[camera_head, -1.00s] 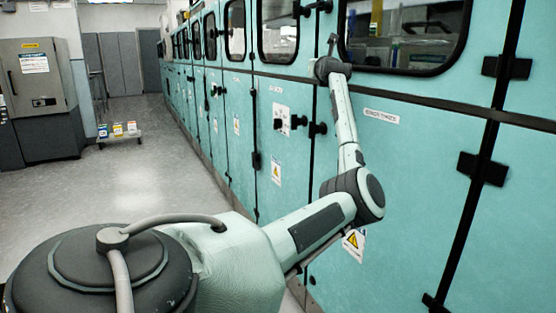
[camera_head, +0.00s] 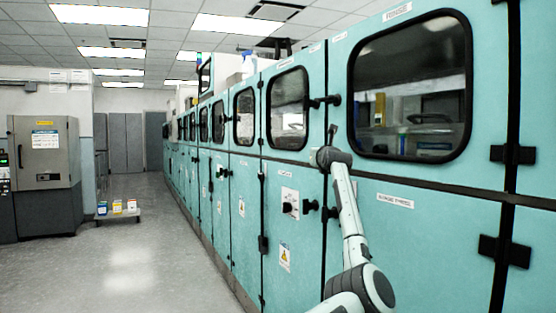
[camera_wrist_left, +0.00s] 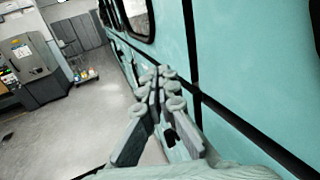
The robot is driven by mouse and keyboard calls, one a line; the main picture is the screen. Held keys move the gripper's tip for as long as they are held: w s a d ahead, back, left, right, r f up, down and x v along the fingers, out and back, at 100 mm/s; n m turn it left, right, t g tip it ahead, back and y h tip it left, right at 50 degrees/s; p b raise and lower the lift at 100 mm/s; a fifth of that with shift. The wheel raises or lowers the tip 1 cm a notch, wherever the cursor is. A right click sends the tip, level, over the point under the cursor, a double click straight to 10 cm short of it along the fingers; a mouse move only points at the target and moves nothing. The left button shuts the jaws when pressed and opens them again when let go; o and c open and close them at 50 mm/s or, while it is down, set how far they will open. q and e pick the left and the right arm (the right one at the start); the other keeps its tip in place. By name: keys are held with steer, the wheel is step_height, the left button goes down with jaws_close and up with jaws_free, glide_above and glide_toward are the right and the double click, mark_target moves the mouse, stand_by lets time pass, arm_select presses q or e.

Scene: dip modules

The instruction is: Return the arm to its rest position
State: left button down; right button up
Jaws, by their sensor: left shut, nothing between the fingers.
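My left arm rises from the bottom of the head view in front of the teal cabinet row (camera_head: 430,240). My left gripper (camera_head: 332,133) is at the arm's upper end, seen small and dark beside the lower left corner of a large window. In the left wrist view my left gripper (camera_wrist_left: 158,78) has its fingers together, with nothing seen between them. The teal cabinet wall (camera_wrist_left: 235,70) fills the right side of that view. I cannot tell the exact gap between the gripper and the cabinet. My right gripper is in neither view.
Black handles and hinges (camera_head: 512,154) stick out from the cabinets. A grey machine (camera_head: 45,150) stands at the left wall. A low cart (camera_head: 118,215) with several small containers is on the floor. The grey aisle floor (camera_head: 150,260) is otherwise open.

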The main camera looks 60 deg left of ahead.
arm_select(q)
steer(key=s+b, duration=0.2)
steer(key=s, duration=0.8)
steer(key=shift+a, duration=0.25)
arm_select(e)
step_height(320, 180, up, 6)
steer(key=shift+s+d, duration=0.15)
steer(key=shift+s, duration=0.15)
arm_select(q)
steer(key=shift+f, duration=0.1)
